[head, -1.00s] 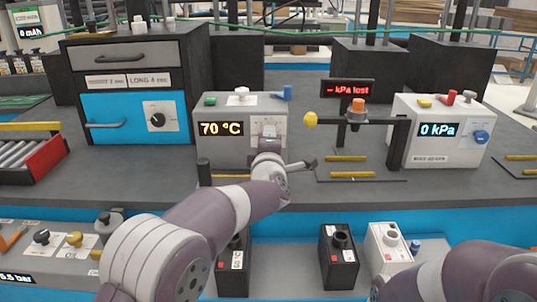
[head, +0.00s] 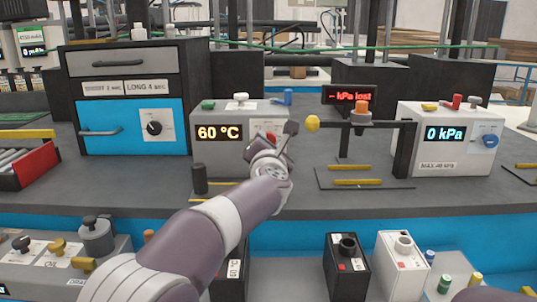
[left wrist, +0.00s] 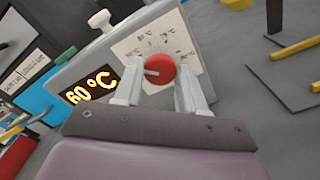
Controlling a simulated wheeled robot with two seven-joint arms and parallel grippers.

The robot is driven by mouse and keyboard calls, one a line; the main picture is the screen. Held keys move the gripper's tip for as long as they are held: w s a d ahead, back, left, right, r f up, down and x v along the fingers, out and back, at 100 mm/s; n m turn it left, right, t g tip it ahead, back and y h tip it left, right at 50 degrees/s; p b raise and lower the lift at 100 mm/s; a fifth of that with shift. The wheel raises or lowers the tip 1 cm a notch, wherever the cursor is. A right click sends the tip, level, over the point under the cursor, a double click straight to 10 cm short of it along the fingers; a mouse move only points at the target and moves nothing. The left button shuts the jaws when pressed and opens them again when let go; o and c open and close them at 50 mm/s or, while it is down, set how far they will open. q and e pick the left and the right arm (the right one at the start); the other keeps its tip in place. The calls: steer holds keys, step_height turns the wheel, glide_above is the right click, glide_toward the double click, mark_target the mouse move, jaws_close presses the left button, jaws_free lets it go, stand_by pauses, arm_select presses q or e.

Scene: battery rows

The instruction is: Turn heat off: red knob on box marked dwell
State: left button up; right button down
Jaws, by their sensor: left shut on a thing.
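The red knob (left wrist: 160,68) sits on a white dial plate (left wrist: 128,48) on the front of a grey box (head: 215,165). The box's display (head: 219,133) reads 60 °C. My left gripper (left wrist: 156,82) is shut on the red knob, one finger on each side, as the left wrist view shows. The knob's white pointer line points left in that view. In the head view my left gripper (head: 274,150) covers much of the dial plate. I cannot read a dwell mark on this box. My right gripper is out of view.
Left of the box stands a blue-fronted cabinet (head: 110,118) with a black knob (head: 154,128), labelled LONG 4 sec. A dark post (head: 199,178) stands just in front of the grey box.

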arm_select(q)
steer(key=shift+f+n+b, duration=0.15)
steer(key=shift+n+b, duration=1.9)
steer(key=shift+n, duration=1.75)
steer(key=o, duration=1)
steer(key=shift+o, duration=0.2)
steer(key=s+b, duration=0.1)
steer(key=s, duration=1.1)
steer(key=shift+s, duration=0.35)
